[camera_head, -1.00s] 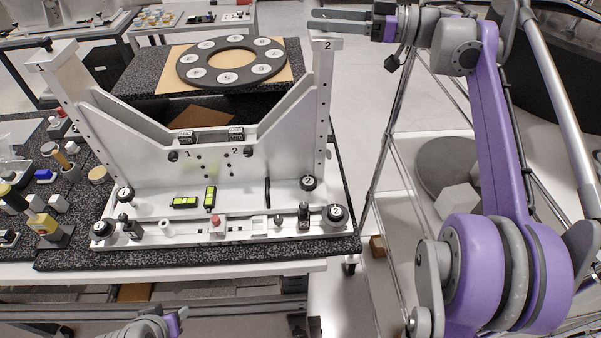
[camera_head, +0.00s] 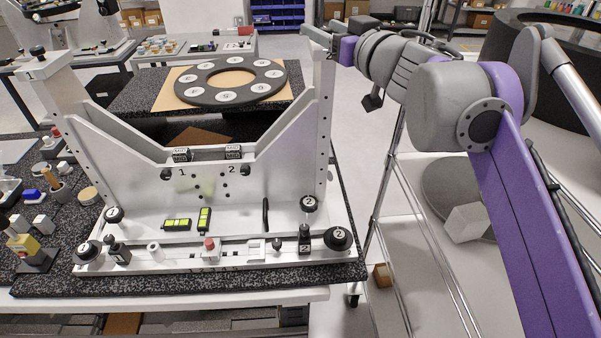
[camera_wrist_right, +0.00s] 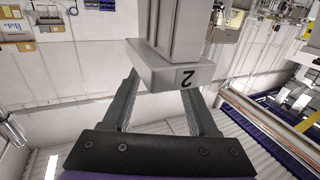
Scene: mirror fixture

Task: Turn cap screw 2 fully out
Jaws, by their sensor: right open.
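The mirror fixture (camera_head: 220,215) stands on a speckled dark mat with two uprights. The right upright, marked 2 (camera_head: 322,120), has its top plate at my right gripper (camera_head: 316,34). In the wrist view, the right gripper (camera_wrist_right: 163,110) is open, its two fingers on either side of the space beside the plate (camera_wrist_right: 178,72) marked 2. No screw shows between the fingers, and I cannot tell whether they touch the plate. A black cap screw (camera_head: 38,52) sits on upright 1.
Several black knobs stand on the fixture's base, including one marked 2 (camera_head: 338,238). A dark ring with white numbered discs (camera_head: 230,97) lies behind the fixture. Small parts crowd the left of the table. A wire cart (camera_head: 420,260) stands to the right.

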